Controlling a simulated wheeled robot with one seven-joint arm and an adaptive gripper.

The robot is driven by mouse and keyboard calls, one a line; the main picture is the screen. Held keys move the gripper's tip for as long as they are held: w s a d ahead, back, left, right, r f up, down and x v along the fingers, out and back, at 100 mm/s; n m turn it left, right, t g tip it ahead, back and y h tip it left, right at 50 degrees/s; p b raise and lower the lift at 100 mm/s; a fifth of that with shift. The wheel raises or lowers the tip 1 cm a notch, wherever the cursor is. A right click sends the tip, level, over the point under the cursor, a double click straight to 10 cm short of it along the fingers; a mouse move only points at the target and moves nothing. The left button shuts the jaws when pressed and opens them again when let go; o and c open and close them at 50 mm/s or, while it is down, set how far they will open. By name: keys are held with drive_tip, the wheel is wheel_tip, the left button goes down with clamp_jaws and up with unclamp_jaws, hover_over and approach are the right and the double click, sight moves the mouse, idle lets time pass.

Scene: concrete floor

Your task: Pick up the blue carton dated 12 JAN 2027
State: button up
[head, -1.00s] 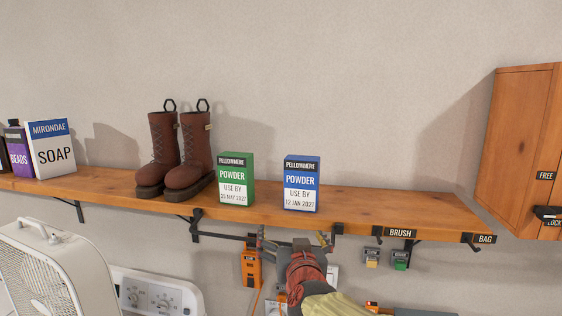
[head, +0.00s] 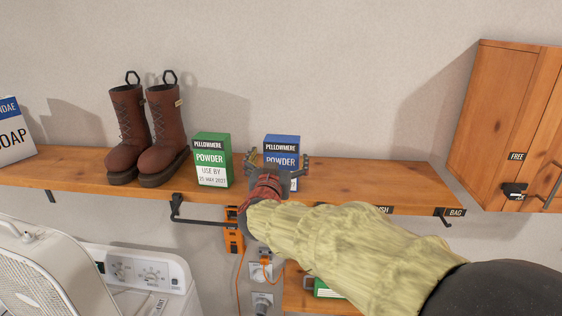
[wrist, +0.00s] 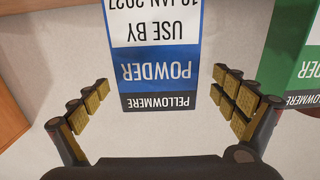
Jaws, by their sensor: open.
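The blue carton (head: 282,150) stands upright on the wooden shelf, labelled PELLOWMERE POWDER; my arm hides its lower part in the head view. In the wrist view the blue carton (wrist: 158,60) appears upside down, with "USE BY" and a partly cropped date ending JAN 2027. My gripper (head: 278,168) is in front of it, open. In the wrist view its padded fingers (wrist: 160,105) are spread to either side of the carton, with gaps between the pads and the carton.
A green carton (head: 212,160) dated 25 MAY 2027 stands close on the left, and also shows in the wrist view (wrist: 293,60). Brown boots (head: 145,135) stand further left. The shelf (head: 375,180) is bare to the right, up to a wooden cabinet (head: 505,120).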

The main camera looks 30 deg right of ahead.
drive_tip(key=x, duration=0.3)
drive_tip(key=shift+w+d+p, duration=0.2)
drive_tip(key=shift+d+p, duration=0.05)
drive_tip(key=shift+p, duration=0.05)
drive_tip(key=shift+s+r, duration=0.1)
drive_tip(key=shift+s, duration=0.05)
drive_tip(key=shift+c, duration=0.5)
drive_tip(key=shift+r, duration=0.1)
drive_tip(key=c, duration=1.5)
